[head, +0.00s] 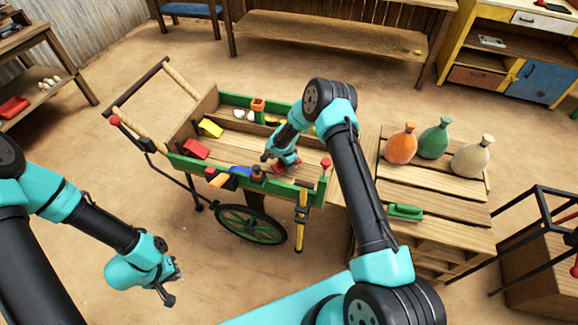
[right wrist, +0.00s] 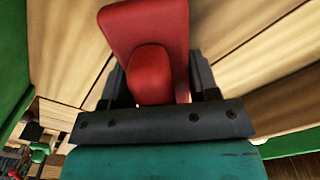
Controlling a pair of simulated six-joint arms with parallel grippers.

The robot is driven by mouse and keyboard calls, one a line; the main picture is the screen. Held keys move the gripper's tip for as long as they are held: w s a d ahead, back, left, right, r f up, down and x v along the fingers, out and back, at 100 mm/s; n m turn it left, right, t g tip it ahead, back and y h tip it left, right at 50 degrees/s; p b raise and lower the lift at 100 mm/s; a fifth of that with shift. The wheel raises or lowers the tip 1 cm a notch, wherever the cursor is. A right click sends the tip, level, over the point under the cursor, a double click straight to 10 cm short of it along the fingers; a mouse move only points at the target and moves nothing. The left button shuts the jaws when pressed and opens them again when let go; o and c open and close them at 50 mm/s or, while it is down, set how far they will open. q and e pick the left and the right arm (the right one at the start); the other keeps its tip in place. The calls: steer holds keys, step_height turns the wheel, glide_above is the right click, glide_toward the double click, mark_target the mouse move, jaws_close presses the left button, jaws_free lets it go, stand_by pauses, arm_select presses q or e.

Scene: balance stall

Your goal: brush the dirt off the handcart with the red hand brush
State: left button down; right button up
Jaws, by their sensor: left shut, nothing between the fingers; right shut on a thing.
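The handcart (head: 175,162) stands in the middle of the head view, with green side rails, a plank bed and a green spoked wheel. My right gripper (head: 282,168) is low over the right part of its bed. It is shut on the red hand brush (right wrist: 150,35), which fills the top middle of the right wrist view; only a little red shows in the head view. I cannot tell whether the brush touches the planks. I cannot make out any dirt on the bed. My left gripper (head: 172,290) is shut and empty, over the floor left of the cart.
A yellow block (head: 210,127) and a red block (head: 196,149) lie in the cart's left part. Small items line both side rails. A slatted pallet table (head: 455,187) at right carries three bottles and a green brush (head: 405,212).

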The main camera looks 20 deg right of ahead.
steer(key=shift+w+a, duration=0.5)
steer(key=shift+a, duration=0.15)
steer(key=shift+d+r, duration=0.1)
steer(key=shift+r, duration=4.05)
steer(key=shift+s+d, duration=0.1)
